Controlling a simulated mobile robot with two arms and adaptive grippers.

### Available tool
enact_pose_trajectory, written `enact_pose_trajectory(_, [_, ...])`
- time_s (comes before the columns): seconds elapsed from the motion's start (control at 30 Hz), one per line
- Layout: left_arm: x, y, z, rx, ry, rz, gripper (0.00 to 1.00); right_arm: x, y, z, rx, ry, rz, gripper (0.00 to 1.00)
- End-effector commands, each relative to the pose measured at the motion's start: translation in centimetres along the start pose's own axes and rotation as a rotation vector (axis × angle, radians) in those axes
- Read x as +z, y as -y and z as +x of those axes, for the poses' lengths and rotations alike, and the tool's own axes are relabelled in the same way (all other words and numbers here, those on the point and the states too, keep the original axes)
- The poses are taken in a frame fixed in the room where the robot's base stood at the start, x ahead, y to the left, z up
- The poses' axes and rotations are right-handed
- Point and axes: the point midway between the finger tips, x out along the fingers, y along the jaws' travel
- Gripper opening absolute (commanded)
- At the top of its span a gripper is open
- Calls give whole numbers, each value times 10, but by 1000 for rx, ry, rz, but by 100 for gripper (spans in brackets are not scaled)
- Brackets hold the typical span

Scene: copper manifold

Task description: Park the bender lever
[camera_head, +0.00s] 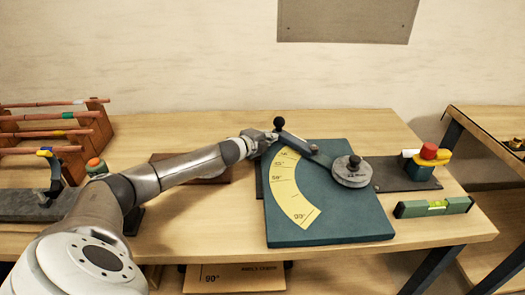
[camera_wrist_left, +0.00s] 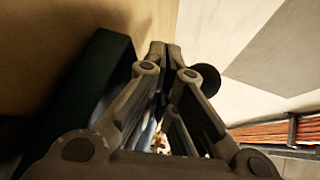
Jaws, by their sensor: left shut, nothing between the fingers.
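The bender (camera_head: 330,225) is a dark teal plate with a yellow angle scale (camera_head: 293,190) and a round grey die (camera_head: 351,172) on its right. The grey bender lever (camera_head: 300,143) runs from near the die up to the plate's upper left corner, ending by a black ball knob (camera_head: 278,123). My left gripper (camera_head: 270,138) is at that knob end, close beside the lever. In the left wrist view its fingers (camera_wrist_left: 166,58) are shut together with nothing between them. A black ball (camera_wrist_left: 208,78) shows just right of the fingers; contact cannot be told. My right gripper is out of view.
A red-topped yellow clamp (camera_head: 428,157) and a green level (camera_head: 433,207) are on the right of the table. A wooden rack (camera_head: 85,150) with several copper tubes stands at the left, with another clamp (camera_head: 50,172) before it. The table behind the bender is clear.

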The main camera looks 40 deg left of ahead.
Motion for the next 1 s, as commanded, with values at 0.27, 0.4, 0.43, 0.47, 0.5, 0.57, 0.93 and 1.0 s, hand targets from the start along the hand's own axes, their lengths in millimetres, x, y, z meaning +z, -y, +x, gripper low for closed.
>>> enact_pose_trajectory(0.27, [4, 11, 1, -17, 10, -6, 0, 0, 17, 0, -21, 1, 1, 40])
enact_pose_trajectory(0.4, [5, 11, -4, -17, 9, -6, 0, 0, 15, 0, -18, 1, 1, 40])
enact_pose_trajectory(0.43, [5, 11, -6, -17, 9, -5, 0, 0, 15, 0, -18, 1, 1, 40])
enact_pose_trajectory(0.47, [5, 10, -8, -16, 9, -4, 0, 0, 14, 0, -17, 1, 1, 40])
enact_pose_trajectory(0.5, [5, 10, -12, -15, 9, -3, 0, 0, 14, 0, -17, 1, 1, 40])
enact_pose_trajectory(0.57, [4, 8, -19, -13, 8, -3, 0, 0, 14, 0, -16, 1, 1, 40])
enact_pose_trajectory(0.93, [2, 4, -62, -8, 4, 0, 0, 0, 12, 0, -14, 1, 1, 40])
enact_pose_trajectory(1.0, [1, 4, -69, -8, 4, 1, 0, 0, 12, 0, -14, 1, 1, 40])
